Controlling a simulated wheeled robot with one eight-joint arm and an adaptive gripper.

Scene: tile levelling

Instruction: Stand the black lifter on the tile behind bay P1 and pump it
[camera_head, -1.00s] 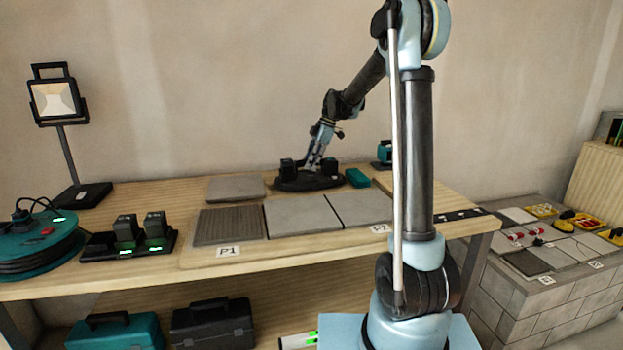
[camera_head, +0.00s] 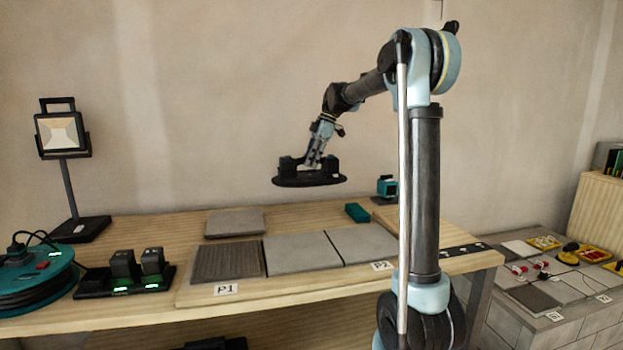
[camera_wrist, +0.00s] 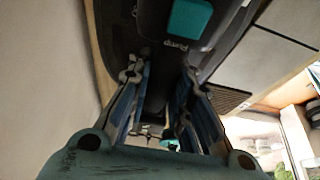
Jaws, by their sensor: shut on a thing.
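The black lifter (camera_head: 308,181) is a dark oval pad with a raised body on top. My gripper (camera_head: 315,162) is shut on it and holds it in the air above the back of the bench, roughly level. In the wrist view, the lifter's dark body (camera_wrist: 152,40) lies between the fingers, with a teal button (camera_wrist: 190,18) beside the word "Pump". A loose grey tile (camera_head: 235,222) lies flat behind bay P1, to the left of the lifter and below it. Bay P1 holds a dark ribbed tile (camera_head: 228,262), with a P1 label (camera_head: 226,289) in front.
Two plain grey tiles (camera_head: 302,251) lie right of bay P1. A teal block (camera_head: 357,212) sits behind them. A battery charger (camera_head: 125,283), a cable reel (camera_head: 30,280) and a work lamp (camera_head: 62,135) stand at the left. The air between lifter and loose tile looks clear.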

